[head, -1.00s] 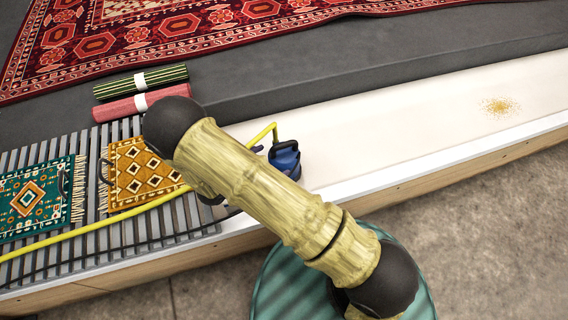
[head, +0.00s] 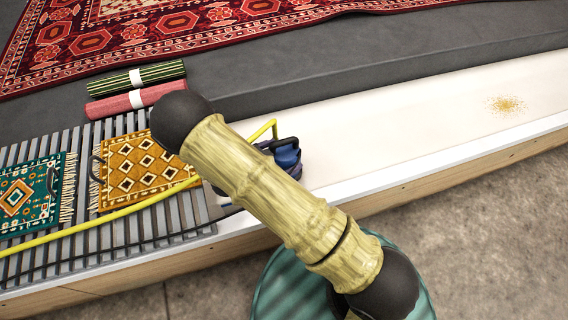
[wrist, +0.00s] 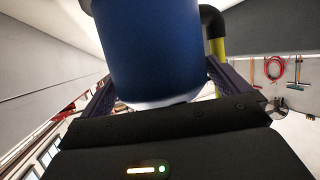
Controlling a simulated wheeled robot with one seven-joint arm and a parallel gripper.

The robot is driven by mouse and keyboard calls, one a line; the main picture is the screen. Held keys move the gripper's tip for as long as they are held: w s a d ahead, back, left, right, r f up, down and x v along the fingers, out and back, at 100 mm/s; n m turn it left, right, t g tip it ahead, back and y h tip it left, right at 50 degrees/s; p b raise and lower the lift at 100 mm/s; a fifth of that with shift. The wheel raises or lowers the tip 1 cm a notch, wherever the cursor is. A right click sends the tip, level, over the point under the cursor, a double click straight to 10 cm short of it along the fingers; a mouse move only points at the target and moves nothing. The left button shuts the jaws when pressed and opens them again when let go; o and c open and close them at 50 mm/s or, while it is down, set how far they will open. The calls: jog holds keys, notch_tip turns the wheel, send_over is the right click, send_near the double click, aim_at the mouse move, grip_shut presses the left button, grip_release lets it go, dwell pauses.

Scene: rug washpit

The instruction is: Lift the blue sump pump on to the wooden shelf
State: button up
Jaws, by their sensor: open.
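The blue sump pump (head: 288,155) stands on the pale pit floor in the head view, partly hidden behind my arm. Its dark handle and yellow hose show there. In the wrist view the pump's blue body (wrist: 155,50) fills the top middle. My gripper (wrist: 160,78) is open, with one finger on each side of the pump. I cannot tell whether either finger touches it. The gripper is mostly hidden behind my arm in the head view. I cannot make out a separate wooden shelf in either view.
A yellow hose (head: 120,213) and a dark cable cross the slatted grate (head: 170,225). Small orange (head: 140,170) and teal (head: 25,198) rugs lie on the grate. Rolled rugs (head: 137,99) lie behind. The pale floor right of the pump is clear except for a brown stain (head: 506,104).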

aim_at(281, 142)
jog(key=shift+c, duration=0.4)
jog(key=shift+r, duration=0.15)
jog(key=c, duration=1.7)
jog(key=shift+o, duration=0.2)
notch_tip(281, 142, up, 10)
jog(key=p, duration=0.6)
jog(key=shift+p, duration=0.35)
